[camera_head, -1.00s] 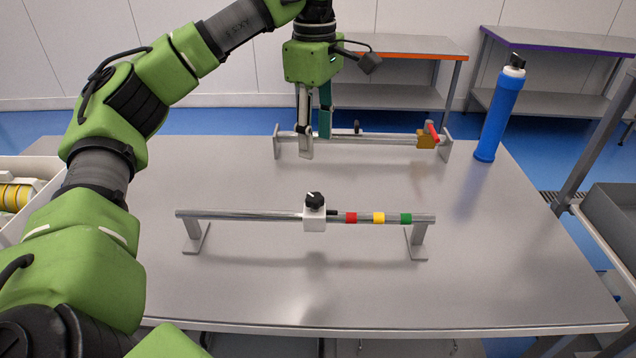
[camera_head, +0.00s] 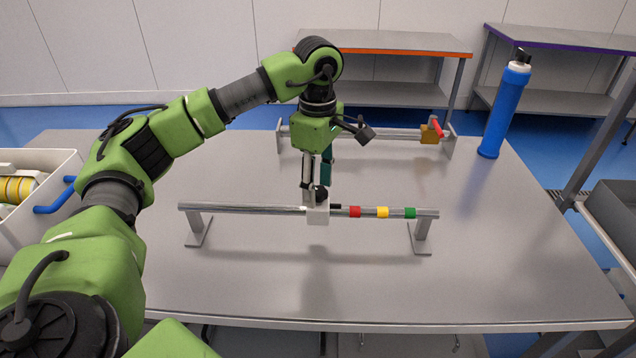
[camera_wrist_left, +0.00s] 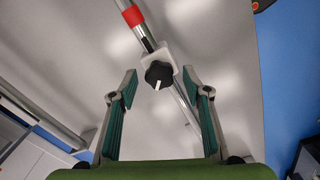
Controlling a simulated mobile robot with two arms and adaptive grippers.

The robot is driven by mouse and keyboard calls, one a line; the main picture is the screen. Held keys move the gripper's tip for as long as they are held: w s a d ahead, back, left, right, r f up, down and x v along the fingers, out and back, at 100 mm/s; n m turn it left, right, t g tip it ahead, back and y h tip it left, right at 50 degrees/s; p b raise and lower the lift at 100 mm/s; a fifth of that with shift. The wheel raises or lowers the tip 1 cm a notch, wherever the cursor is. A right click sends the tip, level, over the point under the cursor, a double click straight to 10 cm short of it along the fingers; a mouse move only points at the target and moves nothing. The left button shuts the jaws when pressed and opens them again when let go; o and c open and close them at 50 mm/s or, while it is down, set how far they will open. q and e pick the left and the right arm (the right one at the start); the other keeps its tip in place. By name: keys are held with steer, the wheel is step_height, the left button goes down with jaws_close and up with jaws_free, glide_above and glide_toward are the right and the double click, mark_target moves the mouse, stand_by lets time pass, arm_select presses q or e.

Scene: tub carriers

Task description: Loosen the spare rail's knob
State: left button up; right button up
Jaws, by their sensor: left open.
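The nearer rail (camera_head: 250,208) is a grey bar on two feet, with red, yellow and green bands on its right half. A white slider block (camera_head: 318,214) sits around its middle, topped by a black knob (camera_head: 321,194). My left gripper (camera_head: 313,186) points down just above and behind this block, partly overlapping the knob. In the left wrist view the knob (camera_wrist_left: 159,75) lies between the tips of the open fingers (camera_wrist_left: 160,78), with gaps on both sides. A farther rail (camera_head: 375,135) carries a brass-coloured block (camera_head: 430,134) with a red lever. My right gripper is out of view.
A blue bottle (camera_head: 503,112) with a black top stands at the table's back right. A white bin (camera_head: 68,165) with yellow rolls and a blue handle is at the left. Grey table top (camera_head: 400,285) is clear in front of the nearer rail.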

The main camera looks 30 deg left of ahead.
arm_select(q)
steer(key=shift+f, duration=0.1)
steer(key=c, duration=1.1)
steer(key=shift+n, duration=0.3)
steer(key=n, duration=0.9)
steer(key=shift+n, duration=0.4)
steer(key=shift+w+n, duration=0.1)
steer(key=shift+n, duration=1.8)
